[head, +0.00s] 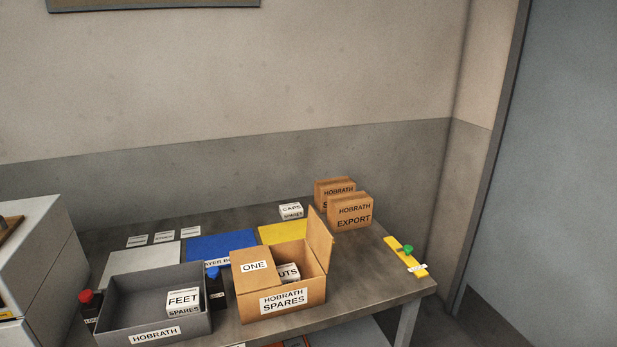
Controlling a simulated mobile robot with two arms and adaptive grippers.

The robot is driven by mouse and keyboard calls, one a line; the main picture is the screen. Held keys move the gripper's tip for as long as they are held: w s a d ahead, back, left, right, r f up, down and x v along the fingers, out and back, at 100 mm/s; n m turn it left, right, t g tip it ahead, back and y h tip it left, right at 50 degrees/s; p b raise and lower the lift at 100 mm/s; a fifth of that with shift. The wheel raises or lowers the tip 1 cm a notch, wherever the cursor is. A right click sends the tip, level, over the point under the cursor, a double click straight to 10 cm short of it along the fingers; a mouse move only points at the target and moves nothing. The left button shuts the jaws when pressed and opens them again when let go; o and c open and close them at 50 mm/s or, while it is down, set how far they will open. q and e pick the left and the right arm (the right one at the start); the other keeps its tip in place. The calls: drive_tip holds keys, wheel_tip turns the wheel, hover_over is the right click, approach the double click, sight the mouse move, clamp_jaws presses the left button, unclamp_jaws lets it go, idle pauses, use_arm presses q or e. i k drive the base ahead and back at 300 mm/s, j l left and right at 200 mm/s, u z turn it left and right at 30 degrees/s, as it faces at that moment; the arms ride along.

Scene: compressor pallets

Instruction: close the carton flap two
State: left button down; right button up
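The open carton (312,296) labelled HOBRATH SPARES stands on the table, right of centre. Its left flap (255,272), marked ONE, lies folded flat over the left part of the opening. The other flap (319,238), on the right side, stands up and leans slightly outward; no label shows on its visible face. A small white box (288,272), its label partly hidden and ending in UTS, sits inside the carton. Neither gripper is in view.
A red-capped bottle (88,306) is further left. Brown HOBRATH boxes (350,212), a CAPS box (291,210) and a yellow strip (405,257) lie behind and right.

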sight(319, 237)
drive_tip(key=i+l+u, duration=0.2)
drive_tip(key=i+u, duration=0.15)
drive_tip(key=i+l+u, duration=0.3)
drive_tip(key=i, duration=0.25)
drive_tip(key=l+u, duration=0.3)
drive_tip(key=l, duration=0.4)
drive_tip(key=l+u, duration=0.35)
drive_tip(key=l, duration=0.4)
drive_tip(key=k+l+u, duration=0.1)
drive_tip(key=l+u, duration=0.2)
drive_tip(key=l, duration=0.4)
